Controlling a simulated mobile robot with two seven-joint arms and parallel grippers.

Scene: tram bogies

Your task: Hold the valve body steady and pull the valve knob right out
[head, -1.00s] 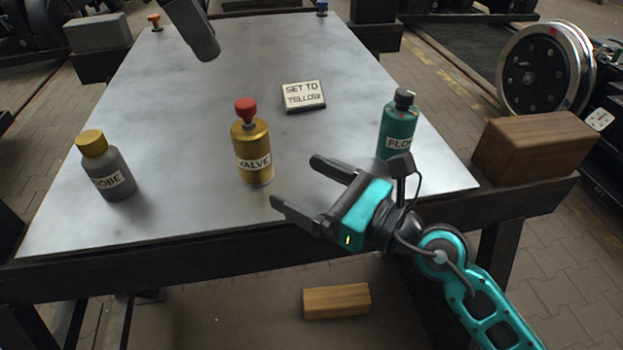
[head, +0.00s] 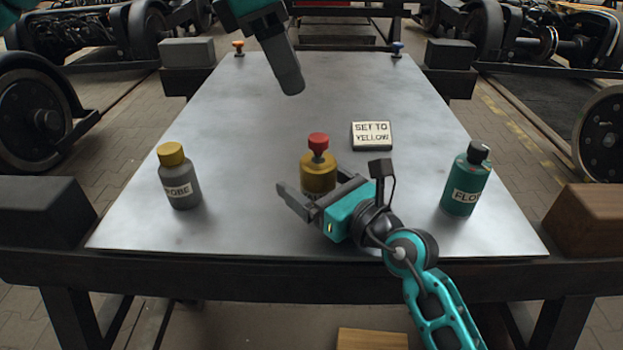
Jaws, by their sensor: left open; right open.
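The valve body (head: 318,181) is a gold bottle standing upright on the metal table, its label hidden behind my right gripper. The red valve knob (head: 318,142) sits on its top. My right gripper (head: 312,187) is open in front of the valve, with a finger on either side of the body's lower part in the picture. I cannot tell whether it touches. My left gripper (head: 290,82) is above the table, behind and a little left of the knob in the picture. It is open, though its fingers overlap from this angle. It is clear of the knob.
A grey bottle with a yellow cap (head: 179,180) stands left, and a teal bottle with a black cap (head: 466,180) right. A "SET TO YELLOW" sign (head: 372,135) stands behind the valve. Small orange (head: 239,46) and blue (head: 397,47) knobs mark the far corners. The table's middle left is bare.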

